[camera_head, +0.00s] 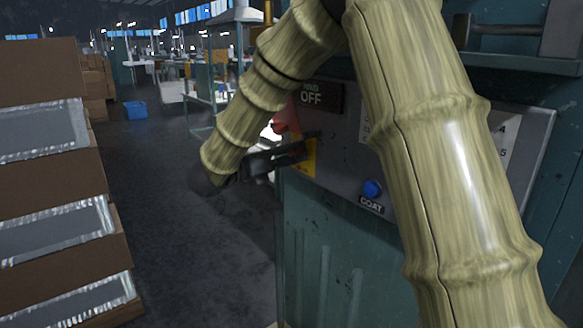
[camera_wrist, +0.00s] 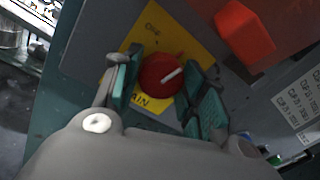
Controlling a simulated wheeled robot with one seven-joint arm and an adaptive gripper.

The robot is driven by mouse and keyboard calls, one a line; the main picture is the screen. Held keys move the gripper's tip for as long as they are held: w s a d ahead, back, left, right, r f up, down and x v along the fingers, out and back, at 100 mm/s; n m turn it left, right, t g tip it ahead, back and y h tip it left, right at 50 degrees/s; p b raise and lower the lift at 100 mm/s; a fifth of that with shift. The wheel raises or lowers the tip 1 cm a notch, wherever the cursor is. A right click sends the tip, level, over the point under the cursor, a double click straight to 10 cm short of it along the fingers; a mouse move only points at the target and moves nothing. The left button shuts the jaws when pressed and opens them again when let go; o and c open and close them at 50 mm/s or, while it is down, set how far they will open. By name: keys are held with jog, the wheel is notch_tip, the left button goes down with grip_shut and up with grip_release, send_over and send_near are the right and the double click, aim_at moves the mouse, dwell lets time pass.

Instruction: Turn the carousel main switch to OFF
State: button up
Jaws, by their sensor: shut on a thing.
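The main switch is a round red knob (camera_wrist: 161,75) with a white pointer line, on a yellow plate (camera_wrist: 194,43) with partly hidden lettering that includes "AIN". In the wrist view the pointer slants to the right and slightly up. My gripper (camera_wrist: 161,86) has its green-padded fingers on both sides of the knob and is shut on it. In the head view my gripper (camera_head: 303,153) reaches the left edge of the grey panel (camera_head: 337,152), over the yellow plate (camera_head: 311,160). The knob is mostly hidden there by the fingers.
A red block-shaped part (camera_wrist: 245,30) sits close beside the yellow plate. Stacked brown boxes (camera_head: 38,190) stand at left. The floor (camera_head: 165,190) between is clear.

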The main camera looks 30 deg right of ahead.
jog(key=n+b, duration=0.4)
jog(key=n, duration=0.1)
jog(key=shift+f+n, duration=0.1)
jog(key=shift+n, duration=0.3)
jog(key=n, duration=0.3)
jog(key=shift+s+n+t+b, duration=0.1)
jog(key=shift+n+t+b, duration=0.2)
jog(key=shift+b, duration=0.1)
jog(key=shift+n, duration=1.5)
jog(key=o, duration=1)
jog(key=shift+o, duration=0.2)
jog(key=a, duration=1.2)
jog(key=shift+s+f, duration=0.25)
jog(key=shift+s, duration=0.2)
jog(key=shift+f, duration=0.1)
